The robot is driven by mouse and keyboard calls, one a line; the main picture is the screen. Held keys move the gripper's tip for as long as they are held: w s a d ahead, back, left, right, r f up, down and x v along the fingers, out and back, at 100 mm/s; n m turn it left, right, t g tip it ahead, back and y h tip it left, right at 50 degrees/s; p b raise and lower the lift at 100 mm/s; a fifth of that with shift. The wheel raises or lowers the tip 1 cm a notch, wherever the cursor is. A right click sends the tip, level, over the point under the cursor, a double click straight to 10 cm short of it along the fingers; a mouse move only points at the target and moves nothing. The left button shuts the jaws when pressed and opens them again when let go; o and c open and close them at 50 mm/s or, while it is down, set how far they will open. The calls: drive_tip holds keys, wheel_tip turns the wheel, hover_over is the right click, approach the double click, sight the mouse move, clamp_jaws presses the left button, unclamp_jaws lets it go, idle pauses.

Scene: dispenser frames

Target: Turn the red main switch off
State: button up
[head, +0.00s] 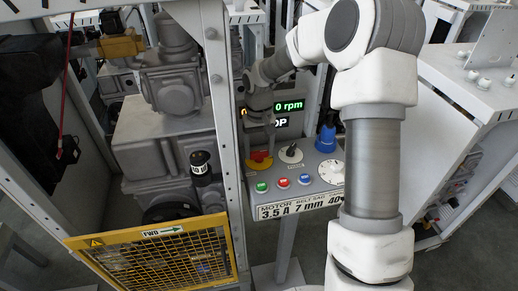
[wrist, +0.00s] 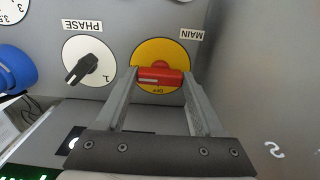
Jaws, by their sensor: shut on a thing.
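The red main switch handle (wrist: 160,77) sits on a round yellow disc (wrist: 160,55) beside the MAIN label (wrist: 191,34). The handle lies level across the disc in the wrist view, with a pale line toward its left end. OFF lettering shows on the disc just below it. My gripper (wrist: 160,76) is shut on the handle, one finger at each end. In the head view the red handle (head: 260,156) shows at the left of the grey panel, with my gripper (head: 259,148) above it.
A PHASE knob (wrist: 88,67) on a white dial is beside the switch. Green, red and blue buttons (head: 282,183), a white dial (head: 331,171) and a blue knob (head: 326,138) share the panel. A metal post (head: 225,130) and yellow mesh guard (head: 155,255) stand left.

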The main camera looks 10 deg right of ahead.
sight(259, 152)
drive_tip(key=shift+n, duration=0.3)
drive_tip(key=n+p, duration=0.1)
drive_tip(key=n, duration=0.3)
drive_tip(key=shift+r, duration=0.1)
drive_tip(key=n+p, duration=0.1)
drive_tip(key=n, duration=0.4)
drive_tip(key=n+p, duration=0.1)
drive_tip(key=n, duration=0.3)
drive_tip(key=shift+w+p, duration=0.1)
drive_tip(key=shift+p, duration=0.2)
drive_tip(key=shift+n+p, duration=0.65)
drive_tip(key=shift+n, duration=1.45)
drive_tip(key=o, duration=1.4)
drive_tip(key=shift+c, duration=0.2)
wheel_tip(259, 152, up, 17)
drive_tip(key=shift+r+b, duration=0.15)
drive_tip(key=shift+b, duration=0.25)
